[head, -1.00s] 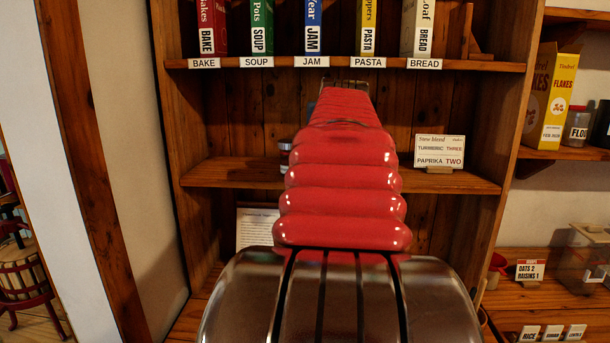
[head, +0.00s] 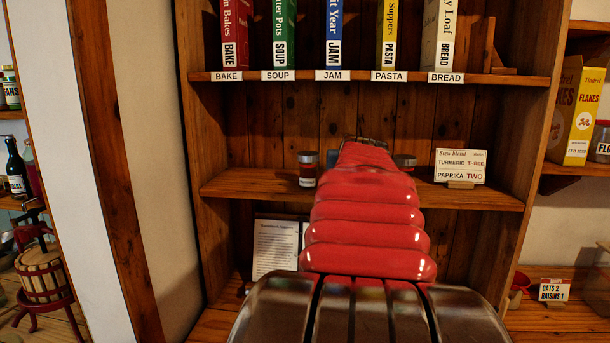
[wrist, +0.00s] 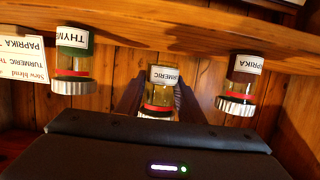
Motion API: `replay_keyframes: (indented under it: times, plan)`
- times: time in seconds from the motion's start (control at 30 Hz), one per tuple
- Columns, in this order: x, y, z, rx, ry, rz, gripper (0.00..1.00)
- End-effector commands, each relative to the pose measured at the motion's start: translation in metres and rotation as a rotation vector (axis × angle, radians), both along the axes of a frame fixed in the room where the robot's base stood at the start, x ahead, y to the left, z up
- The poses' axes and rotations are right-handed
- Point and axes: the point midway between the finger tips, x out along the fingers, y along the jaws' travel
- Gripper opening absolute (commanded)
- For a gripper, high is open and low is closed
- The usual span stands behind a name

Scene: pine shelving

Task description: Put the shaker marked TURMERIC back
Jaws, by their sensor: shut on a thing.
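The turmeric shaker (wrist: 164,77) shows in the wrist view, which is upside down. It has a yellowish body, a red band and a metal lid. My gripper (wrist: 160,96) is shut on it, with a dark finger on each side. Whether its base touches the shelf I cannot tell. In the wrist view, the thyme shaker (wrist: 73,66) is on the left and the paprika shaker (wrist: 241,82) on the right, both apart from my fingers. In the head view my red arm hides the gripper and the held shaker. The middle shelf (head: 250,184) lies behind my arm.
A stew blend card (head: 460,165) stands on the middle shelf at right. One shaker (head: 308,169) shows left of my arm, another (head: 405,161) partly behind it. A side post (head: 530,160) bounds the right.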

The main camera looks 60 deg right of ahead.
Motion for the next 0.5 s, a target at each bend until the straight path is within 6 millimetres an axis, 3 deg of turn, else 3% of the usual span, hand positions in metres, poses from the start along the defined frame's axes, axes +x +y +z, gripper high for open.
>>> replay_keyframes:
  times: [0.2, 0.5]
  plan:
    - [0.000, 0.000, -0.027, 0.001, 0.001, 0.001, 0.10]
    - [0.001, 0.001, -0.030, 0.000, 0.001, 0.001, 0.10]
